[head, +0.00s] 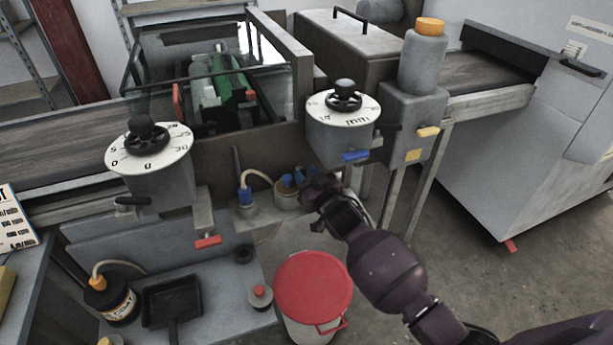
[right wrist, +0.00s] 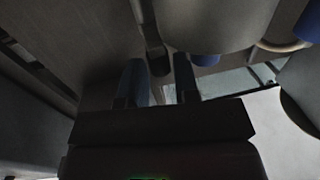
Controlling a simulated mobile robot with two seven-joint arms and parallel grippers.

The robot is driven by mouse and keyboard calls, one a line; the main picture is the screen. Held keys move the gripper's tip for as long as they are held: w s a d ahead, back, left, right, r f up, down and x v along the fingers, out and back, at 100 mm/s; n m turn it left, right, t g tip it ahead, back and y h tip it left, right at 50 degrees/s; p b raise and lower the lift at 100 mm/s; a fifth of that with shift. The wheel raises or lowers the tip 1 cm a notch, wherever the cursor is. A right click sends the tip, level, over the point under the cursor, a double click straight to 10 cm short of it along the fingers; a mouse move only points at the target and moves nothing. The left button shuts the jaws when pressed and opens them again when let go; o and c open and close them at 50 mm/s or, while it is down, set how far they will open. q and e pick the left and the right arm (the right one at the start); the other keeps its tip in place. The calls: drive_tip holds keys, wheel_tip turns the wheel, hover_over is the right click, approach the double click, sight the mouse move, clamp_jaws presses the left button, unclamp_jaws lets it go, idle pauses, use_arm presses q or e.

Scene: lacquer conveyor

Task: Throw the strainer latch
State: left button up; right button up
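My right gripper (head: 314,180) is low in front of the machine, below the right dial housing (head: 336,136). In the right wrist view its two dark blue fingers (right wrist: 159,82) stand apart. A dark, narrow bar (right wrist: 154,45) ends in line with the gap between them; I cannot tell if it touches either finger. I cannot tell which part is the strainer latch. A grey block with an orange-capped cylinder (head: 421,62) stands right of the dial, with yellow tabs (head: 428,132) and a blue tab (head: 356,156) nearby. My left gripper is out of view.
A small pot with a hose (head: 286,196) sits close to my right gripper, with a blue-collared fitting (head: 245,196) to its left. A left dial (head: 150,150) and black tray (head: 172,300) lie farther left. Floor at right is clear.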

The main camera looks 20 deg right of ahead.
clamp_jaws()
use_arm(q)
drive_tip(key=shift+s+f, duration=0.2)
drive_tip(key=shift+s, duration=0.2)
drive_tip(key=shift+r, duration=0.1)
use_arm(e)
drive_tip(key=shift+d+r, duration=0.1)
drive_tip(key=shift+d+r+n+y+p, duration=0.15)
drive_tip(key=shift+n+y+p, duration=0.2)
drive_tip(key=shift+n+y, duration=0.35)
drive_tip(key=shift+w+d+n+g+y, duration=0.15)
drive_tip(key=shift+n+g+y, duration=0.15)
drive_tip(key=shift+y, duration=0.25)
drive_tip(key=shift+d+n+g+y, duration=0.2)
drive_tip(key=shift+n+y, duration=0.1)
drive_tip(key=shift+y, duration=0.25)
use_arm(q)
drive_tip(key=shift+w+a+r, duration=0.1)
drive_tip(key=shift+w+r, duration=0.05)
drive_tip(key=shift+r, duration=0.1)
use_arm(e)
drive_tip(key=shift+d+f+y, duration=0.1)
drive_tip(key=shift+f+y, duration=0.1)
drive_tip(key=shift+y, duration=0.1)
drive_tip(key=shift+o, duration=0.5)
unclamp_jaws()
